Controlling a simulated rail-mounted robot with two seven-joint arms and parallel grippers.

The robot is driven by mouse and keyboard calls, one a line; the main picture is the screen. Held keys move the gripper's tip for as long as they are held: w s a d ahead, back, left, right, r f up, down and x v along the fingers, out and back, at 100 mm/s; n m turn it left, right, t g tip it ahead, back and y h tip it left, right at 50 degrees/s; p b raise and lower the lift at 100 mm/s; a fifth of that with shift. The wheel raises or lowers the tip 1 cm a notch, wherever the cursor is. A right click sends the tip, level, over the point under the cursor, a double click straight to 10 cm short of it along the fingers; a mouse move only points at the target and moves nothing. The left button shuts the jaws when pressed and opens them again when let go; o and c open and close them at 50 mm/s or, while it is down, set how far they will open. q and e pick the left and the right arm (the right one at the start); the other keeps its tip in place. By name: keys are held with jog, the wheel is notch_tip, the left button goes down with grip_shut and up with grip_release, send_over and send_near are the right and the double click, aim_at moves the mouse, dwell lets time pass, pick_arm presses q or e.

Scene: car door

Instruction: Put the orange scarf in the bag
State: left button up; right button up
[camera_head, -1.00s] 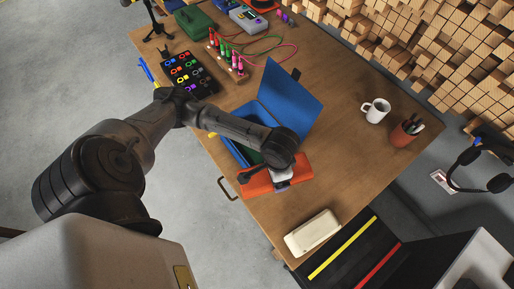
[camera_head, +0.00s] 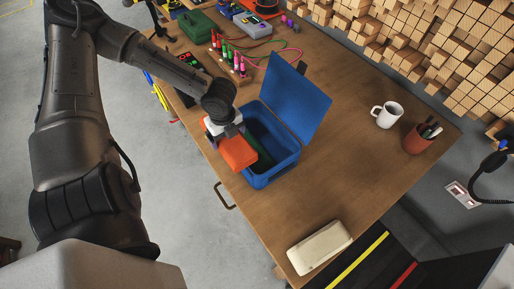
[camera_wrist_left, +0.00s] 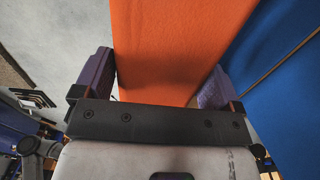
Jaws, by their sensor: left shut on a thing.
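The orange scarf (camera_head: 238,153) is a flat folded slab at the left side of the open blue bag (camera_head: 282,169). My left gripper (camera_head: 224,134) is shut on the scarf and holds it beside and partly over the bag's near-left side. In the left wrist view the scarf (camera_wrist_left: 175,50) fills the space between the two purple fingers of my left gripper (camera_wrist_left: 158,82), and a blue surface of the bag (camera_wrist_left: 280,70) shows at the right. The bag's blue lid stands open, with something green inside. The arm and scarf hide part of the bag's left side. My right gripper is not in view.
A cream case (camera_head: 320,248) lies near the table's front edge. A white mug (camera_head: 387,115) and a pen cup (camera_head: 418,138) stand to the right. Coloured screwdrivers (camera_head: 230,58) stand behind the bag.

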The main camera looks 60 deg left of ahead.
pick_arm(q)
send_over(257, 143)
notch_tip(257, 143, down, 7)
jog(key=shift+d+r, duration=0.1)
jog(key=shift+f, duration=2)
jog(key=shift+f, duration=0.1)
jog(key=o, duration=0.5)
jog(key=shift+f, duration=0.15)
jog(key=shift+o, duration=1)
notch_tip(257, 143, up, 12)
jog(key=shift+r, duration=0.25)
